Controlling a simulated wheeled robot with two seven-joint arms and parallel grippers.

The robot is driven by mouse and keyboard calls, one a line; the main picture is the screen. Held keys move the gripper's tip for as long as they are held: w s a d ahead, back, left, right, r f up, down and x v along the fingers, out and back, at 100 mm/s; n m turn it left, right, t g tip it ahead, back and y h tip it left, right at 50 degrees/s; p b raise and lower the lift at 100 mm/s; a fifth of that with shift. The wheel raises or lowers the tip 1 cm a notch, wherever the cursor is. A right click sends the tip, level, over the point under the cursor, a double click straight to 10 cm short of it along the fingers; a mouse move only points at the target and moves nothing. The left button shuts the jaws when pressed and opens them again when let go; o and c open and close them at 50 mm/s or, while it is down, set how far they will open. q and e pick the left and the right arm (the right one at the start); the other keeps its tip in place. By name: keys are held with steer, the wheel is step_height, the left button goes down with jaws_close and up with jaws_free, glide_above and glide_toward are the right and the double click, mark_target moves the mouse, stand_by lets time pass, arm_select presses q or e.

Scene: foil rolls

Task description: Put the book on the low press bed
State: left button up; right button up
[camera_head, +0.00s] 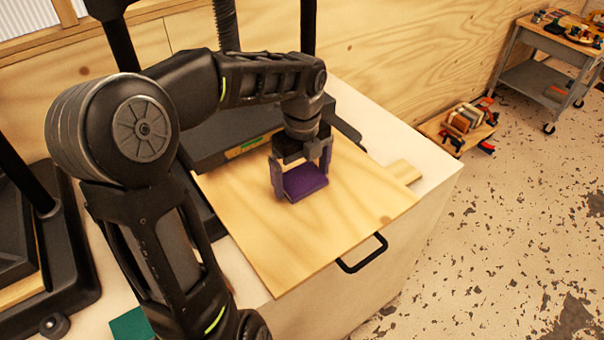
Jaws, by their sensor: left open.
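A purple book (304,183) lies flat on a pale wooden board (270,240) that has a black handle at its front. My left gripper (302,181) reaches down over the book, its two fingers on opposite sides of it. The jaws are open, and I cannot tell whether either finger touches the book. A black press (215,145) with a screw and posts stands behind the board, partly hidden by my left arm. A second black press (55,250) is at the left edge. I cannot tell which bed is the low one. My right gripper is out of view.
A green item (131,325) lies at the bottom left, partly hidden by my arm. A small wooden block (404,172) sits at the board's right edge. The white bench (400,235) ends to the right. A grey cart (545,65) stands far right.

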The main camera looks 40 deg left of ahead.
mark_target(302, 180)
arm_select(q)
step_height(302, 180, up, 7)
steer(key=shift+r+b, duration=0.2)
steer(key=shift+b, duration=0.2)
steer(key=shift+r+p, duration=1.9)
steer(key=shift+r, duration=0.55)
